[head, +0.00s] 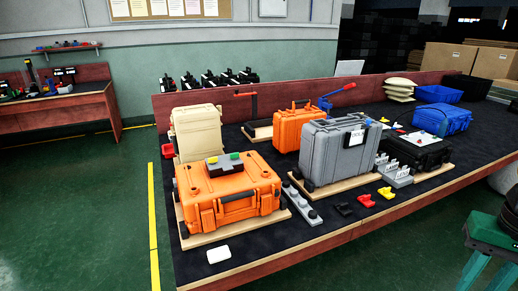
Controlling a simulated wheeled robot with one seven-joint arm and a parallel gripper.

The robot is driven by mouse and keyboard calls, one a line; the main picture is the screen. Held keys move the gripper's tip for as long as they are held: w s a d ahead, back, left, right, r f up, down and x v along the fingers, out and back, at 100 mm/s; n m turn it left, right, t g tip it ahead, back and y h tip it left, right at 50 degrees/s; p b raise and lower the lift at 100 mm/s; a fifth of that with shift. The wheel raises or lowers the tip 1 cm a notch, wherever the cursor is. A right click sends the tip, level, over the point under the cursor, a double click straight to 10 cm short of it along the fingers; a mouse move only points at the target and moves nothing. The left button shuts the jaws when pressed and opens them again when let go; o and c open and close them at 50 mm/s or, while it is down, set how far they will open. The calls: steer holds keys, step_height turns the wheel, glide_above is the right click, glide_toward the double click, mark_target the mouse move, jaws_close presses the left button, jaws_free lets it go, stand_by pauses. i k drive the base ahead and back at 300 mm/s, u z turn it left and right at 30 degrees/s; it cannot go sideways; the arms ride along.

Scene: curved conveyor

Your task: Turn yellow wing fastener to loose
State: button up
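A small yellow piece (385,193) lies near the front edge of the long table, to the right of a red piece (367,201) and a black piece (344,209). It looks like the yellow wing fastener, but it is too small to make out its wings or which way it is turned. A grey block (222,168) with a green and a yellowish top part lies on the orange case (230,192); these parts are also too small to identify. My gripper is not in view.
The long table (300,250) carries a grey case (335,150), a second orange case (291,130), a beige case (197,132) and a black case (418,150). Green floor is free at left; a green stool (490,235) stands at right.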

mark_target(213, 161)
steer(key=z, duration=0.9)
steer(key=k, duration=1.05)
steer(key=u, duration=1.65)
steer(key=i, duration=1.65)
steer(key=z, duration=0.05)
